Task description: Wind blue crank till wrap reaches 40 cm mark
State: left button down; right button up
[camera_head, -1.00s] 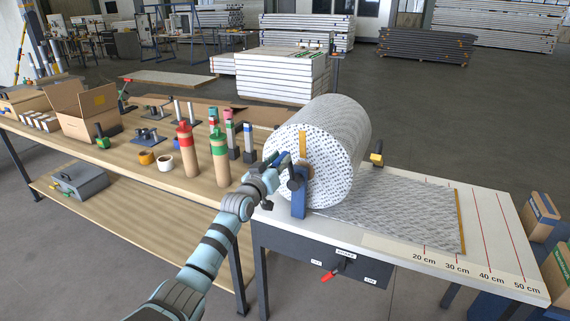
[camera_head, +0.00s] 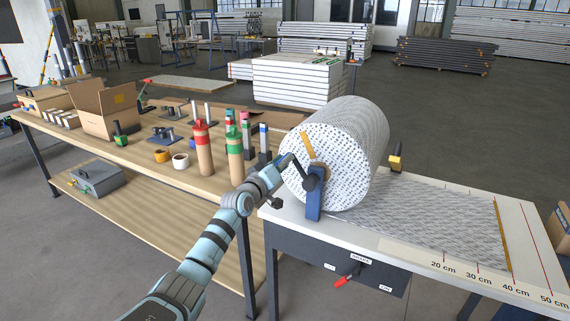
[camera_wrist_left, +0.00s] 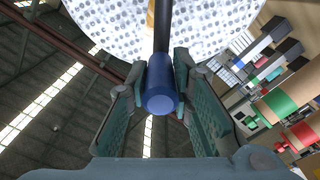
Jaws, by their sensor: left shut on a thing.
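The blue crank handle (camera_wrist_left: 160,88) sits between the fingers of my left gripper (camera_wrist_left: 156,92). In the head view my left gripper (camera_head: 272,176) is shut on it, at the left of the dark crank arm (camera_head: 300,170). The crank is at the near face of the big bubble-wrap roll (camera_head: 345,150), on a blue bracket (camera_head: 314,204). The sheet of wrap (camera_head: 440,220) lies flat on the white table, and its yellow front edge (camera_head: 503,235) lies about in line with the 40 cm mark (camera_head: 515,288). My right gripper is not in view.
A red lever (camera_head: 344,281) is on the table's front panel. A yellow and black piece (camera_head: 396,158) stands behind the roll. The wooden bench (camera_head: 130,160) at left holds bottles, tape rolls and a cardboard box (camera_head: 105,110).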

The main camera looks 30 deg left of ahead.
pick_arm(q)
jog(key=shift+f, duration=0.15)
jog(key=c, duration=1.4)
grip_release()
jog(key=s, duration=0.8)
jog(key=s+d, duration=0.1)
jog(key=s, duration=0.3)
jog(key=shift+d, duration=0.1)
jog(key=shift+c, duration=0.2)
